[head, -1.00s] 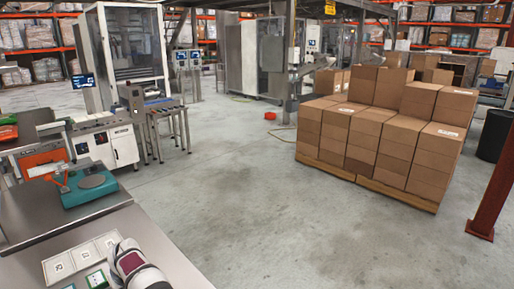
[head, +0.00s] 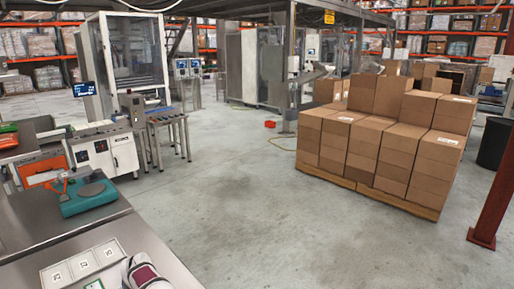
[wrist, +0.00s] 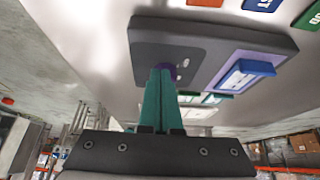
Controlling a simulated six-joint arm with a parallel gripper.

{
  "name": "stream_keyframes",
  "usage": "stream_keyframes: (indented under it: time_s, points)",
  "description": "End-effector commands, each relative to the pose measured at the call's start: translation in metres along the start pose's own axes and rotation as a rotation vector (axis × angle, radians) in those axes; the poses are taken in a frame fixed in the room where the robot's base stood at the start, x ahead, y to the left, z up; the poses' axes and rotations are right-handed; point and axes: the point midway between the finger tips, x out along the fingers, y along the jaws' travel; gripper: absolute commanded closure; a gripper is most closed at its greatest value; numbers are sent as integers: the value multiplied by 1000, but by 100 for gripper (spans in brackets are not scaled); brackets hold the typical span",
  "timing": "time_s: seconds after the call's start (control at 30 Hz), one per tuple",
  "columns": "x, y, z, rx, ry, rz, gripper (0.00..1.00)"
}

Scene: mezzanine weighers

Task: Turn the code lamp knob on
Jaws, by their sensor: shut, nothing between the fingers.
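In the wrist view, a dark grey panel (wrist: 205,52) carries a small purple knob (wrist: 172,70), mostly hidden behind my fingertips. A purple plate (wrist: 232,72) with a blue and white rocker-like part (wrist: 247,71) sits beside it on the same panel. I cannot tell which part is the code lamp knob, and no lit lamp shows. My gripper (wrist: 161,72) has teal fingers close together, shut and empty. Its tips overlap the purple knob in the picture; whether they touch it cannot be told. The head view does not show the gripper.
White cards with codes (head: 82,264) lie on the near steel table (head: 150,240). Red, blue and green blocks (wrist: 262,4) show in the wrist view's top right. Stacked cartons (head: 385,140) stand across open floor.

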Motion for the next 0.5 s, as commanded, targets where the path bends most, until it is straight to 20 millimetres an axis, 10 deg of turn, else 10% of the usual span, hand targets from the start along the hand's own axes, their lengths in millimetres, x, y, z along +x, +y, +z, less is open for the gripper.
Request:
stream_keyframes:
  time_s: [0.5]
  points:
    - [12, 0, 6, 0, 0, 0, 100]
